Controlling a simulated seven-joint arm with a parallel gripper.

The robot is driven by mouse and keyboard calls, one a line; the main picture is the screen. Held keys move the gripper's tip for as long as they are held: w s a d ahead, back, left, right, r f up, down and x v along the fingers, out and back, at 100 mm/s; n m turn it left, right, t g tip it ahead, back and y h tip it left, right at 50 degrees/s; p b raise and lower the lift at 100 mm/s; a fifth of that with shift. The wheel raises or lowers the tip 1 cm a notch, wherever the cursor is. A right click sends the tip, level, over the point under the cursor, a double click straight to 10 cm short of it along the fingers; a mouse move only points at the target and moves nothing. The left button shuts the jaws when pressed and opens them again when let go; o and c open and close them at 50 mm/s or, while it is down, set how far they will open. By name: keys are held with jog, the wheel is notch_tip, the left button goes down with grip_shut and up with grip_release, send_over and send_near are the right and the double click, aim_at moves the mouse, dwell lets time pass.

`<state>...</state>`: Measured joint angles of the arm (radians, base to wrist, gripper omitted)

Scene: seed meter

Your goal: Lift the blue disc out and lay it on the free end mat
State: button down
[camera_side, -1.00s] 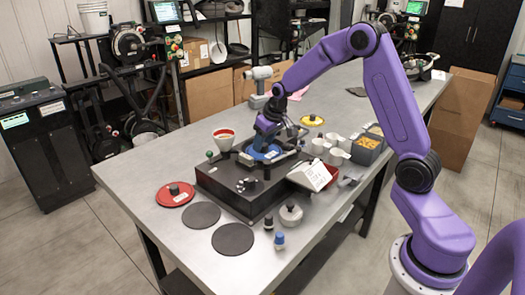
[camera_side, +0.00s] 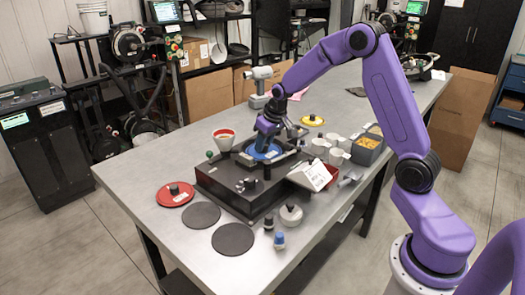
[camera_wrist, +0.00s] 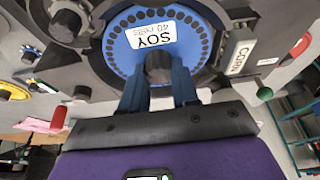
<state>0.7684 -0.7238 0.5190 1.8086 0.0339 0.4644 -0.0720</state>
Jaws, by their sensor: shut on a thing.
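The blue disc (camera_side: 262,153) lies in the round recess of the black seed meter block (camera_side: 225,193). In the wrist view the blue disc (camera_wrist: 118,45) shows a ring of small holes and a white label reading "SOY 40 cells". My gripper (camera_side: 264,143) points down at the disc's middle. In the wrist view its two blue fingers (camera_wrist: 158,80) are shut on the disc's dark centre knob (camera_wrist: 158,65). Two bare dark round mats lie left of the block: one in the middle (camera_side: 201,214) and one at the near end (camera_side: 233,239).
A red disc (camera_side: 174,194) with a black knob lies beyond the mats. A yellow disc (camera_side: 312,120) lies behind the block.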

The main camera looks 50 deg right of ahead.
jog(key=shift+r, duration=0.25)
jog(key=shift+r, duration=1.3)
jog(key=shift+r, duration=0.1)
jog(key=shift+r, duration=1.6)
jog(key=shift+r, duration=0.1)
